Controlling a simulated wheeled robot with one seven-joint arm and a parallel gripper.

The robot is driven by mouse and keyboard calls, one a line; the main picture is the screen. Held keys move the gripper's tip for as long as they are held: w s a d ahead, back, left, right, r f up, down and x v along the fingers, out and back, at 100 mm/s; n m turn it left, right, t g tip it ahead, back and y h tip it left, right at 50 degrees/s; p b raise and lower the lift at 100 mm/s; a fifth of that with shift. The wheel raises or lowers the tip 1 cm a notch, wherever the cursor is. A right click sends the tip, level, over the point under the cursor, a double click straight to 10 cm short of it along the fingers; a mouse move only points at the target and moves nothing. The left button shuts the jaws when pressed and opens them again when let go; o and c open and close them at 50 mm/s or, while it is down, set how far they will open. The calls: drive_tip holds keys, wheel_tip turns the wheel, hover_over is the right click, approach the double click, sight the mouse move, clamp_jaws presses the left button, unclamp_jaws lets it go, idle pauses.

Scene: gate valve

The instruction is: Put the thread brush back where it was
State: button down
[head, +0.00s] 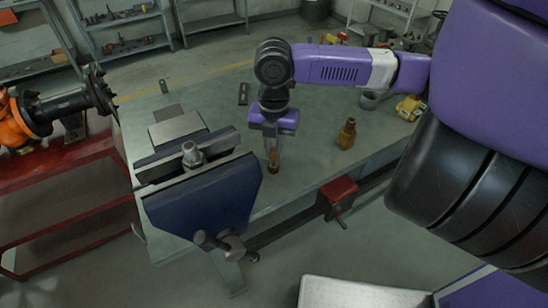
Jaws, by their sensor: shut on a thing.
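My gripper (273,157) points down over the grey workbench (310,165), just right of the blue vise. It is shut on a small brown, upright thing, which I take to be the thread brush (273,168). The brush is partly hidden between the fingers. Its lower end is at or just above the bench top; I cannot tell whether it touches.
A large blue vise (205,195) stands close on the left. An amber bottle (346,134) stands to the right, with a grey cup (370,100) and a yellow object (410,107) farther back. A red fixture (338,191) sits at the front edge. A dark flat piece (243,94) lies behind.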

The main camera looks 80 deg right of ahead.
sight(274, 159)
drive_tip(key=shift+f, duration=1.8)
drive_tip(key=shift+f, duration=0.1)
drive_tip(key=c, duration=1.4)
unclamp_jaws()
wheel_tip(274, 159, up, 12)
drive_tip(key=shift+a+r, duration=0.1)
drive_tip(key=shift+r, duration=0.05)
